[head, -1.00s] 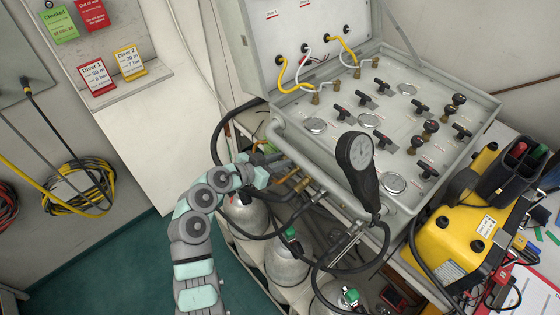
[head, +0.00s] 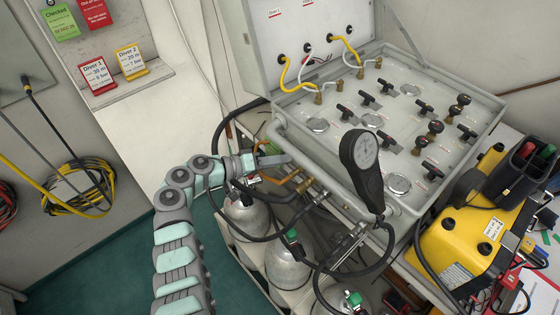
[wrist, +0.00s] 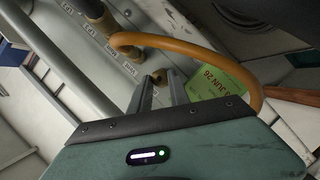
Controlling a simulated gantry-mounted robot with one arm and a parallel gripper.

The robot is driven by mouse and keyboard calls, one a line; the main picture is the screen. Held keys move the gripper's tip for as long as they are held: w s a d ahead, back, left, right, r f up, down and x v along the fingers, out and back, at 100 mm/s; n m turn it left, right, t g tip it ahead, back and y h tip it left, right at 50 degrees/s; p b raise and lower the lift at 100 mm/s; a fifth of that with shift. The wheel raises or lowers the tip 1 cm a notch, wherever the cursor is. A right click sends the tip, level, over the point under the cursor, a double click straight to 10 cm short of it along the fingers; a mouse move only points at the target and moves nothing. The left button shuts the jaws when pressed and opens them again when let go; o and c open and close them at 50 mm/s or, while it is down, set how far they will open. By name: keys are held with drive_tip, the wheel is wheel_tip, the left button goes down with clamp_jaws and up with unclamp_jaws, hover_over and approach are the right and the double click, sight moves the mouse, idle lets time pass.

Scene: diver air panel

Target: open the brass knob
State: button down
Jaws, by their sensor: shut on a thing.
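The knob cannot be made out in that view.
An orange hose (wrist: 190,44) loops close around my fingers, and a green tag (wrist: 222,84) hangs beside them. Grey gas cylinders (head: 287,262) stand below, with black hoses.

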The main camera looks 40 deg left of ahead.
drive_tip(key=shift+a+f+n+t+h+b, duration=0.1)
drive_tip(key=shift+n+t+h+b, duration=0.2)
drive_tip(key=shift+n, duration=0.55)
drive_tip(key=shift+f+n+t+h+b, duration=0.15)
drive_tip(key=shift+n+h+b, duration=0.25)
drive_tip(key=shift+n, duration=0.45)
drive_tip(key=shift+r, duration=0.15)
drive_tip(key=c, duration=1.5)
unclamp_jaws()
drive_tip(key=v, duration=1.1)
